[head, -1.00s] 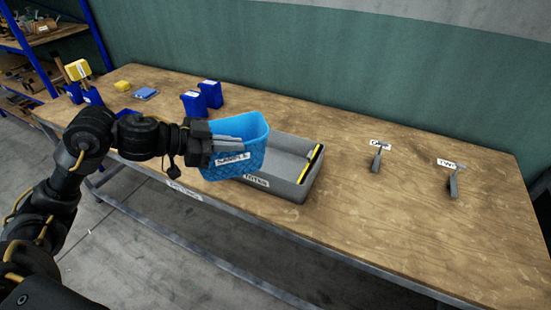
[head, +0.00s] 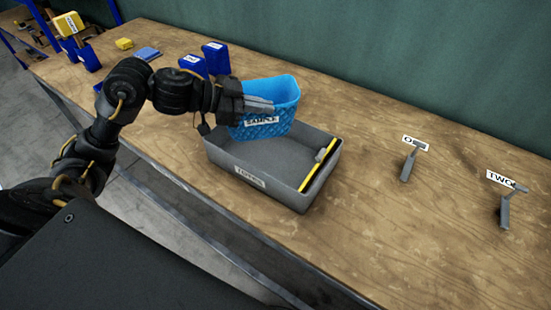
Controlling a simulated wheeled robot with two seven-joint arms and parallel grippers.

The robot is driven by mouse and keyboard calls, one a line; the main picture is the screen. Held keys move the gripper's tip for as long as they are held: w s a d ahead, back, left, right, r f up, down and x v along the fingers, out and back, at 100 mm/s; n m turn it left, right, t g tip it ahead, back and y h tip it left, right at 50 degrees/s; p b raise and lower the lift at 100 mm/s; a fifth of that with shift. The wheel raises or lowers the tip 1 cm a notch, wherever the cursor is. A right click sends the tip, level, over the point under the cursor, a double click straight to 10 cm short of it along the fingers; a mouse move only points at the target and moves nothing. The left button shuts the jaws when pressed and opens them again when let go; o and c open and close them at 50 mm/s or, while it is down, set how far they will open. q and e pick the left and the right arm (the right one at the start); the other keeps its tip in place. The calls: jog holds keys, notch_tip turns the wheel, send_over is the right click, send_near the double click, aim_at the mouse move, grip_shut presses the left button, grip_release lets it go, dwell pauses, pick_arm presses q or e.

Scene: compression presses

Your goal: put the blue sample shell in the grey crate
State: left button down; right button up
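The blue sample shell (head: 268,126) is an open-topped, textured bin with a white SAMPLE label. My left gripper (head: 260,104) is shut on its side wall near the rim, coming in from the left. The shell is upright or slightly tilted, over the back left part of the grey crate (head: 264,183). The shell hides that part of the crate, so I cannot tell whether its base touches the crate floor. The crate is a shallow open box with a label on its front wall and a yellow-edged bar inside at its right. My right gripper is not in view.
Blue bins (head: 216,58) stand behind my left arm, near a blue block (head: 147,54) and a yellow block (head: 124,44). Two grey levers, one (head: 409,163) labelled ONE and one (head: 507,207) labelled TWO, stand at the right. The wooden table (head: 370,220) between is clear.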

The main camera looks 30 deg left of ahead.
pick_arm(q)
notch_tip(320, 180, down, 10)
jog(key=shift+b, duration=0.4)
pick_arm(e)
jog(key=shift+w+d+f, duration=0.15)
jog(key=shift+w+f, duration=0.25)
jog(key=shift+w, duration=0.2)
pick_arm(q)
jog(key=shift+s, duration=0.15)
jog(key=c, duration=1.6)
grip_release()
jog(key=shift+f, duration=0.1)
